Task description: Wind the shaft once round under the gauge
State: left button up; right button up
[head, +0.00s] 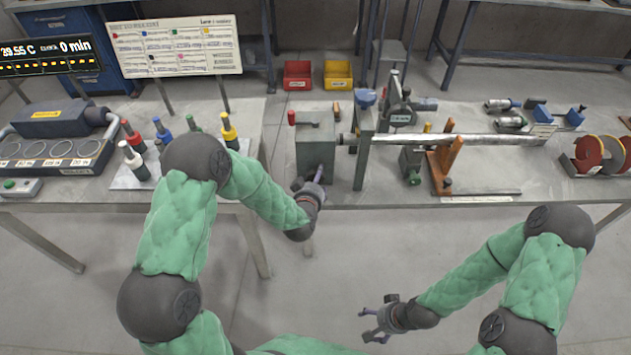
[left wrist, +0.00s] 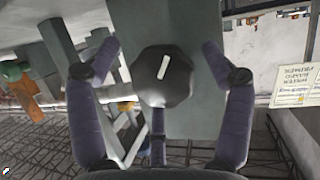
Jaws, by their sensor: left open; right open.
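The long metal shaft (head: 470,139) lies horizontally above the bench, its left end at a grey head block (head: 313,145). A dark gauge-like device (head: 399,112) stands on an upright near the shaft's left part; I cannot read it. My left gripper (head: 318,178) is at the lower front of the head block. In the left wrist view a dark faceted knob (left wrist: 162,77) with a white mark sits between its open fingers (left wrist: 162,52), with gaps on both sides. The knob is hidden in the head view. My right gripper (head: 364,325) is open and empty, in front of the bench.
An orange support (head: 444,165) stands under the shaft's middle. A rack of coloured-top tools (head: 140,165) stands left of the head block. Red and dark discs (head: 588,155) sit at the right. Red and yellow bins (head: 298,75) lie behind. The floor before the bench is clear.

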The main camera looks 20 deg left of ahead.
pick_arm(q)
jog(key=shift+w+f, duration=0.1)
jog(key=shift+w, duration=0.25)
jog(key=shift+s+f, duration=0.1)
jog(key=c, duration=1.1)
